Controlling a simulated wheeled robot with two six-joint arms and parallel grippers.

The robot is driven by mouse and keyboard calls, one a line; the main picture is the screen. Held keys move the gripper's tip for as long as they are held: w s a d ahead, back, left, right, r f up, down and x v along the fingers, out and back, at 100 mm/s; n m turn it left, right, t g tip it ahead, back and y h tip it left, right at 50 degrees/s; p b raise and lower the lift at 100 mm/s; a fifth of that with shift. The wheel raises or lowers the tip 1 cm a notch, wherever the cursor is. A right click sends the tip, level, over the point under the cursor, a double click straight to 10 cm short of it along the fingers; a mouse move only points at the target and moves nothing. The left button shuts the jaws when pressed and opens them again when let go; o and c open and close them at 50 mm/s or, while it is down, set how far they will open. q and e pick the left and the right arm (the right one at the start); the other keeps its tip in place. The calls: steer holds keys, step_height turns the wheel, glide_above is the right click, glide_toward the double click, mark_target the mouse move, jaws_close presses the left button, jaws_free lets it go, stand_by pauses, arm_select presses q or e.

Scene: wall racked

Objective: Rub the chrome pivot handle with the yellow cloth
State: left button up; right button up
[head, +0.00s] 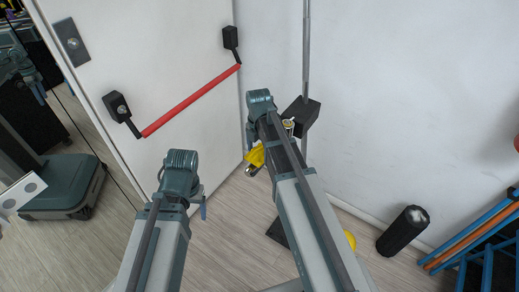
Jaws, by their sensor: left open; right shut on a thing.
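The yellow cloth (256,156) shows in the head view, just left of my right arm and low in front of the wall. My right gripper (253,165) is at the cloth and shut on it; its fingers are mostly hidden by the cloth and my arm. A small shiny chrome piece (288,126), seemingly the pivot handle, shows beside the black box on the wall pole, partly behind my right arm. I cannot tell whether the cloth touches it. My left gripper (203,209) is low at the left, mostly hidden behind its arm, open and apart from these things.
A white door (150,60) with a red push bar (190,101) stands at the left. A vertical pole (306,50) carries a black box (305,112). A teal case (62,187) is at the left.

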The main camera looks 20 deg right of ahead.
mark_target(253, 155)
steer(key=shift+s+a, duration=0.1)
steer(key=shift+s+a+f, duration=0.1)
steer(key=shift+s+a, duration=0.4)
steer(key=shift+a, duration=0.2)
steer(key=shift+s+a+f, duration=0.1)
steer(key=shift+s+a, duration=0.4)
steer(key=shift+a, duration=0.15)
steer(key=shift+s+a+f+b, duration=0.1)
steer(key=shift+s+a+b, duration=0.2)
steer(key=shift+s+a, duration=0.25)
steer(key=shift+w+a, duration=0.1)
steer(key=shift+f, duration=0.15)
steer(key=shift+w+d, duration=0.45)
steer(key=shift+d, duration=0.15)
